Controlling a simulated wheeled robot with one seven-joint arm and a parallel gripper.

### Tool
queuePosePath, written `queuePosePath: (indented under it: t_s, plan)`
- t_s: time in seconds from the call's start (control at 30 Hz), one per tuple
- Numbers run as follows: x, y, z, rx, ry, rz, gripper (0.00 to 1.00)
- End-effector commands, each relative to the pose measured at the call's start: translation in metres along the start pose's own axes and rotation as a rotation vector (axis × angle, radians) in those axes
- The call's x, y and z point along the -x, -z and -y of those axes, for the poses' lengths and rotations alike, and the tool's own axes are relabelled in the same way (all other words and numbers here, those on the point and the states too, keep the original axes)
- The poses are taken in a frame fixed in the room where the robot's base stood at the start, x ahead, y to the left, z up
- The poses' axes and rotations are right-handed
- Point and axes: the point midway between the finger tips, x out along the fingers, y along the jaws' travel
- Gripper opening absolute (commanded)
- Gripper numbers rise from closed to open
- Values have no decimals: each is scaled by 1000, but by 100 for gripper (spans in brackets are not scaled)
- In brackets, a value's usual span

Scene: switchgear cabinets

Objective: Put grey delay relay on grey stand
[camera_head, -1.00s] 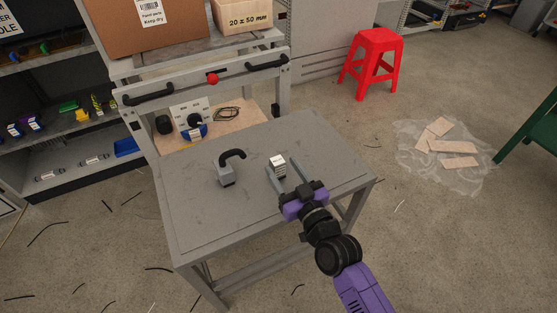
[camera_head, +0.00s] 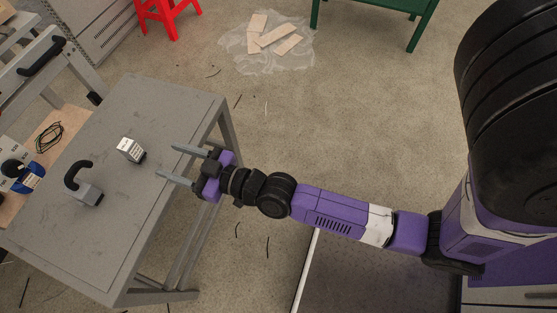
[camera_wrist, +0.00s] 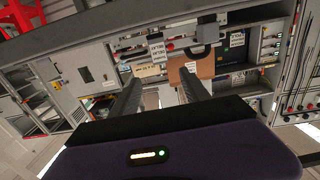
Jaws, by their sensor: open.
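The delay relay, a small block with a white labelled face and dark base (camera_head: 130,149), stands upright on the grey table-like stand (camera_head: 100,242). My gripper (camera_head: 167,162) is open and empty. Its fingertips are at the stand's right edge, pointing left, apart from the relay. The relay's white label (camera_wrist: 157,47) shows beyond and roughly between the two open fingers (camera_wrist: 161,78). I see no other thing that is clearly a grey stand.
A grey block with a black hook (camera_head: 86,188) stands on the tabletop left of the relay. A lower board with a blue-and-black device (camera_head: 25,177) lies beyond the left edge. A red stool (camera_head: 170,14) and green table (camera_head: 378,6) are far back. The floor between is mostly clear.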

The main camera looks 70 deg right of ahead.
Motion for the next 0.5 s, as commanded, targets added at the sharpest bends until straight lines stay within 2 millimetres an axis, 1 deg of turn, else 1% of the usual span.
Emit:
queuePosePath:
  t_s: [0.03, 0.07, 0.1, 0.17, 0.2, 0.23, 0.27, 0.3, 0.37, 0.4, 0.5]
  plan:
    - [18, -5, -1, 6, -2, 18, 54]
    - [30, -7, -2, 10, -2, 27, 54]
    - [47, -10, -2, 14, -2, 42, 54]
    - [75, -11, -2, 20, -3, 64, 54]
    - [94, -11, -1, 22, -3, 79, 54]
    - [108, -10, 0, 24, -3, 90, 54]
    - [121, -9, 1, 26, -3, 101, 54]
    - [138, -7, 2, 26, -2, 115, 54]
    - [164, -1, 4, 26, -1, 135, 54]
    - [180, 3, 6, 26, -1, 150, 54]
    - [216, 17, 12, 21, 1, 184, 54]
